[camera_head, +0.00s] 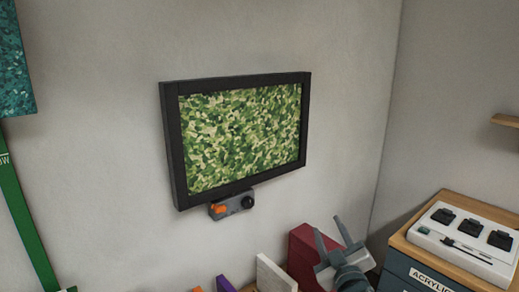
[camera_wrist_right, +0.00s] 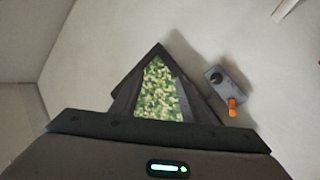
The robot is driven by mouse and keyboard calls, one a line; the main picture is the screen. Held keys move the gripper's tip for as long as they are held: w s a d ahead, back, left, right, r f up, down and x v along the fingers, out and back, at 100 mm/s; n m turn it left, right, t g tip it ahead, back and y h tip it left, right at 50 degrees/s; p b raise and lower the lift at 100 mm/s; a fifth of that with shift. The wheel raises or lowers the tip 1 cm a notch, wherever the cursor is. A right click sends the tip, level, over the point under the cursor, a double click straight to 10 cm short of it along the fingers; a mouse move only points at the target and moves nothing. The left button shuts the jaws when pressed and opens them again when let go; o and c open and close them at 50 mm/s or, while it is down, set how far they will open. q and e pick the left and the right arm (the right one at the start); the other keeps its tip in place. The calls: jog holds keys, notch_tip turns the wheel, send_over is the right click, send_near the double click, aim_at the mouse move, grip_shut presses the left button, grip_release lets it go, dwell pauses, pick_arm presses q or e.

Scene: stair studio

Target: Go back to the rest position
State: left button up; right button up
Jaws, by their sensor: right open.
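My right gripper (camera_head: 329,226) is at the lower right of the head view, with its two grey fingers pointing up and spread apart. It is open, and I see nothing between the fingers. It is in front of the wall, below and to the right of the framed green picture (camera_head: 240,135). The picture also shows in the right wrist view (camera_wrist_right: 160,92), partly hidden by a dark body along the bottom edge. My left gripper is not in view.
A grey box with an orange part (camera_head: 232,206) is on the wall under the picture. A red block (camera_head: 302,255) and a white block (camera_head: 275,274) stand near my right gripper. At right, a cabinet (camera_head: 420,272) bears a white switch panel (camera_head: 465,252). A wooden shelf (camera_head: 506,121) is above.

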jog(key=s+d+f+m+g+h, duration=0.1)
jog(key=s+f+g, duration=0.1)
jog(key=s+f, duration=0.4)
jog(key=s+d+f+m+g+h, duration=0.1)
jog(key=s+f+m+g, duration=0.15)
jog(key=f, duration=0.55)
jog(key=s+d+f+m+g, duration=0.1)
jog(key=s+f+g, duration=0.4)
jog(key=s, duration=0.7)
jog(key=s+f+m+g, duration=0.1)
jog(key=s+f+g, duration=0.1)
jog(key=s+f, duration=0.8)
jog(key=s+d+f+m+g, duration=0.1)
jog(key=s+f+g, duration=0.3)
jog(key=s, duration=1)
notch_tip(320, 180, down, 28)
jog(key=s, duration=0.2)
jog(key=s+d+f+g, duration=0.2)
jog(key=s+d+f, duration=0.1)
jog(key=s+f, duration=1.5)
jog(key=shift+f+n+y+b, duration=0.25)
jog(key=shift+n+y+b, duration=0.1)
jog(key=shift+n, duration=0.1)
jog(key=shift+d, duration=0.15)
